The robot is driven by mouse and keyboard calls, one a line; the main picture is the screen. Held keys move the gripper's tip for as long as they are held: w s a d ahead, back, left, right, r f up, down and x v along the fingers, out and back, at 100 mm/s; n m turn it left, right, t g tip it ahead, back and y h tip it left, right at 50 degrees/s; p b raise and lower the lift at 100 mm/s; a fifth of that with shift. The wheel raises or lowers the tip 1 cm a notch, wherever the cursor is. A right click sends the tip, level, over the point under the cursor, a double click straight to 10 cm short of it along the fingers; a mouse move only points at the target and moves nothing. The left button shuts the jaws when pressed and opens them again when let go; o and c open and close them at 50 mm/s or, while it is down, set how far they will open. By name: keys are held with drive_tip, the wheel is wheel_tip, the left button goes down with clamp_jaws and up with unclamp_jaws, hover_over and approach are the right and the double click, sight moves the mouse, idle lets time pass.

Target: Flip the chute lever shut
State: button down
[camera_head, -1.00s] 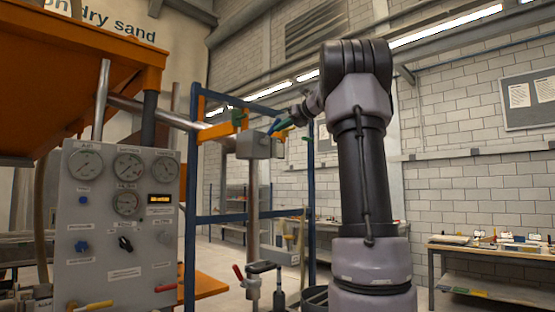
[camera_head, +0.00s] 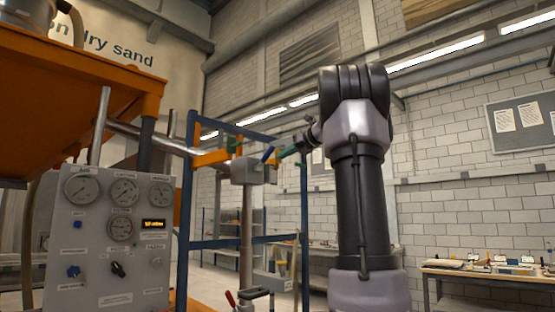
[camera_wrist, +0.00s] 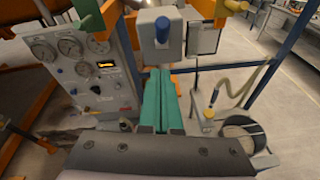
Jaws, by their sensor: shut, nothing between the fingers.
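The chute lever appears as a short blue handle (camera_head: 267,154) on top of a grey box (camera_head: 246,171) at the end of the sloping chute pipe. It leans up and to the right in the head view. The blue handle also shows in the wrist view (camera_wrist: 162,27), standing in front of the grey box face. My gripper (camera_head: 282,155) has green fingers, shut and empty, just right of the lever. In the wrist view the fingers (camera_wrist: 160,76) point at the grey box, below the blue handle. I cannot tell whether they touch the lever.
A grey gauge panel (camera_head: 112,230) stands at the left under the orange hopper (camera_head: 80,85). A blue frame (camera_head: 190,230) stands behind the box. A bucket (camera_wrist: 242,135) is low at the right in the wrist view. A workbench (camera_head: 480,275) stands far right.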

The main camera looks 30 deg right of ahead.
drive_tip(key=v, duration=0.3)
drive_tip(key=r+v, duration=0.1)
drive_tip(key=v, duration=0.1)
drive_tip(key=shift+s+r, duration=0.25)
